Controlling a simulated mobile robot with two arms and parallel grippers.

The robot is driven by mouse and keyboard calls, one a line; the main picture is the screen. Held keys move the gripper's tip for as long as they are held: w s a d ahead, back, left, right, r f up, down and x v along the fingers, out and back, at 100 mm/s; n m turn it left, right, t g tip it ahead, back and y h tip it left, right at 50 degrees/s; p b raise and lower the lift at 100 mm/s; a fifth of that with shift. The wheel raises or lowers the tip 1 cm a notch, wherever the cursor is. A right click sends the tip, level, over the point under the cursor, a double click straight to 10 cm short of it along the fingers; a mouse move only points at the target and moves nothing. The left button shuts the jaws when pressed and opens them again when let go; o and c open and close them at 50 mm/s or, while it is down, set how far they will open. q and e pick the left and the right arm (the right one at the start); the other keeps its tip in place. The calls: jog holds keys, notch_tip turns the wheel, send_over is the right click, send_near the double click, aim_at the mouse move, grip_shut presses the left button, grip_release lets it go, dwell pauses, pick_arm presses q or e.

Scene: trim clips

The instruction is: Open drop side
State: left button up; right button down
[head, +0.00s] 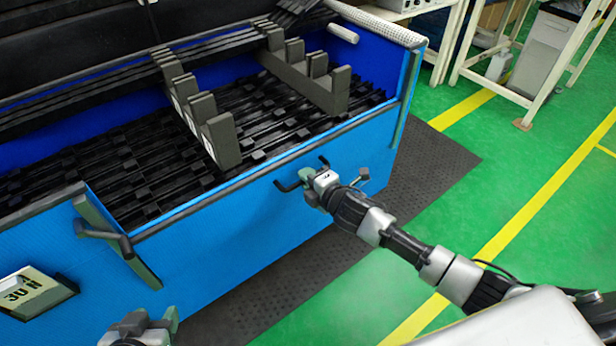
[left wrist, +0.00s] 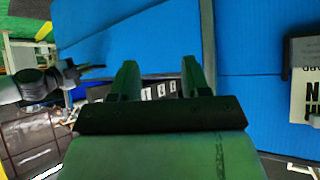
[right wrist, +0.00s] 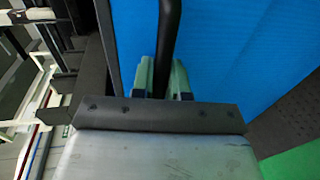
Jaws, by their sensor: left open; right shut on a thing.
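The drop side (head: 230,240) is the blue front panel of a large blue crate and stands upright, with a dark top edge. My right gripper (head: 318,182) is at its right part, shut on a black bar handle (right wrist: 170,35) that runs between the fingers in the right wrist view. A second dark handle (head: 95,233) sits at the panel's left end. My left gripper (head: 152,322) is low at the front left, apart from the panel. In the left wrist view its fingers (left wrist: 160,82) are open and empty, facing the blue wall.
Inside the crate lie many black trim strips (head: 120,165) with grey slotted dividers (head: 215,135). A label card (head: 28,292) is on the left front wall. A dark mat (head: 290,285) lies along the crate, with green floor beyond. A white-framed rack (head: 500,75) stands at the back right.

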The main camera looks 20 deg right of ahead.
jog(key=c, duration=1.1)
grip_release()
jog(key=shift+c, duration=0.2)
pick_arm(q)
jog(key=s+a+f+g+y+p, duration=0.1)
jog(key=s+a+f+g+p, duration=0.1)
jog(key=s+g, duration=0.4)
jog(key=shift+s+a+f+y, duration=0.3)
jog(key=shift+s+a+f, duration=0.15)
jog(key=shift+s, duration=0.75)
pick_arm(e)
jog(key=v, duration=1.1)
jog(key=shift+f, duration=0.1)
